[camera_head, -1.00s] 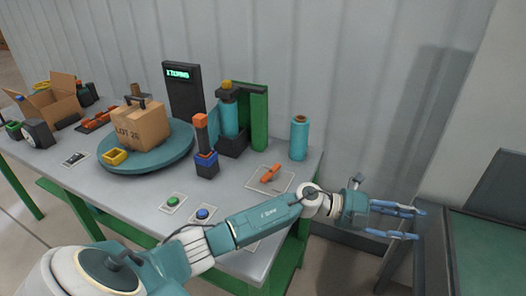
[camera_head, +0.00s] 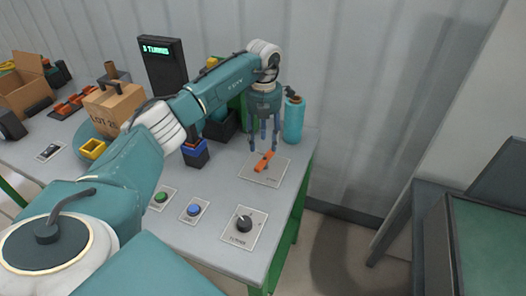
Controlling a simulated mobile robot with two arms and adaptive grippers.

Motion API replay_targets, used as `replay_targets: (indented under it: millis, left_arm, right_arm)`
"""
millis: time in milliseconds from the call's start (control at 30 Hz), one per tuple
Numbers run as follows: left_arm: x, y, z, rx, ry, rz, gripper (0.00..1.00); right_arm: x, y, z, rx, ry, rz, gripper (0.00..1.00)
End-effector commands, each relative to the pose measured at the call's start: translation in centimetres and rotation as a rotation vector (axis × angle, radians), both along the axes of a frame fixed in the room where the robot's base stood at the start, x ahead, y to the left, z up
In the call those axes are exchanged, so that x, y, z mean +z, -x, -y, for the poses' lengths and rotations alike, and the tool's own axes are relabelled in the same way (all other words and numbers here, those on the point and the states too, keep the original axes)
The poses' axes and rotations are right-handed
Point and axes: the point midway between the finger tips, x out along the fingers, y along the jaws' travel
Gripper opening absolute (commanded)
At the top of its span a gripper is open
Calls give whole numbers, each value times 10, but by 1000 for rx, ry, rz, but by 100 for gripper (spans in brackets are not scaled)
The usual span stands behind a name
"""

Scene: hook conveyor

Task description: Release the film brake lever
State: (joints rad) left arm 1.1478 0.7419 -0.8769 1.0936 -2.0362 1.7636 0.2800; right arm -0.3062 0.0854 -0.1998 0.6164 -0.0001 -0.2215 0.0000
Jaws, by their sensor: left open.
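An orange lever (camera_head: 264,161) lies at a slant on a light plate (camera_head: 273,177) near the right end of the grey table. My left gripper (camera_head: 263,149) points down just above the lever, with its fingers spread and nothing between them. Whether a fingertip touches the lever I cannot tell. My left arm reaches across the table and hides the film post and much of the green stand. My right gripper is not in view.
A teal film roll (camera_head: 293,121) stands close behind the gripper. A blue-and-black block (camera_head: 195,153), green button (camera_head: 161,197), blue button (camera_head: 193,210) and black knob (camera_head: 244,224) are nearby. A carton (camera_head: 110,107) sits at the left. A dark display (camera_head: 163,66) stands behind.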

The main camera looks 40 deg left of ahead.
Motion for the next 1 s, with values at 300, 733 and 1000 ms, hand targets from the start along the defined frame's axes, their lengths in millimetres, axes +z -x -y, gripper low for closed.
replay_targets:
  millis: [300,733,1000]
  left_arm:
    - [-51,0,1,0,3,-2,46]
    - [-64,0,0,0,2,1,46]
    - [-64,0,0,0,2,1,0]
  right_arm:
    - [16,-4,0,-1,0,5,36]
    - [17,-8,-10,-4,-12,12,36]
    - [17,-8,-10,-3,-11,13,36]
